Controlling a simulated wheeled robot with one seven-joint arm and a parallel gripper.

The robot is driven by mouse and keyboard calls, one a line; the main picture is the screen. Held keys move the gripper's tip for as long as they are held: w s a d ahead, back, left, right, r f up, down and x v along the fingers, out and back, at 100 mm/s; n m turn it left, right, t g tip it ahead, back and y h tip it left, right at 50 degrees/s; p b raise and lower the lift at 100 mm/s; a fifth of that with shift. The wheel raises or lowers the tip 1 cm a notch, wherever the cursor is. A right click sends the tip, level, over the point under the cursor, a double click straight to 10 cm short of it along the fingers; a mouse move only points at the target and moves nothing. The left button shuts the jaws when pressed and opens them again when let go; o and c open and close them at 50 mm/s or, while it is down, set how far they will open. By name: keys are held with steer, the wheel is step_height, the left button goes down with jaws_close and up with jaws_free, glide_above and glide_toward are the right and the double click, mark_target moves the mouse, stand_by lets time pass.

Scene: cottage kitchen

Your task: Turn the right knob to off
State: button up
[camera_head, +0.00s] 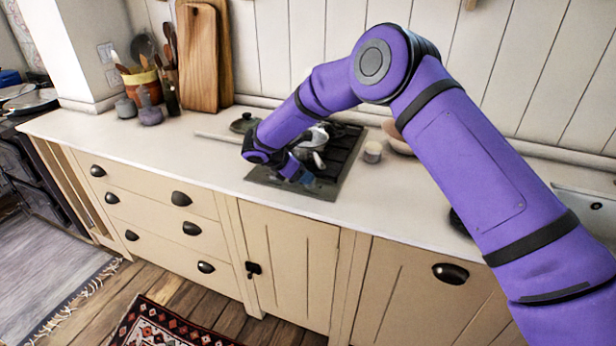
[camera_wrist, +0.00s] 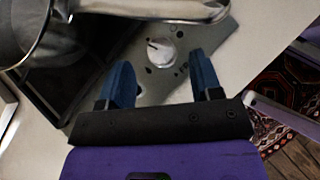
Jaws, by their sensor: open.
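A round pale knob (camera_wrist: 161,52) with a dark pointer mark shows on the metal strip of the cooktop in the wrist view. My gripper (camera_wrist: 165,75) is open there, with one blue finger on each side of the knob's line. The fingertips appear just short of the knob, and I cannot tell whether they touch it. In the head view my gripper (camera_head: 297,173) is over the front of the cooktop (camera_head: 325,188), and my arm hides the knobs.
A metal pan (camera_head: 312,140) stands on the cooktop, and its handle (camera_wrist: 150,8) reaches across above the knob in the wrist view. A small cup (camera_head: 372,152) and a bowl (camera_head: 397,140) stand to the right. The counter (camera_head: 200,150) left of the cooktop is mostly clear.

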steer(key=shift+x, duration=1.65)
steer(key=c, duration=0.9)
steer(key=shift+m+g+h, duration=0.4)
steer(key=shift+m+g, duration=0.7)
steer(key=shift+m, duration=0.5)
steer(key=o, duration=0.9)
steer(key=shift+a, duration=0.15)
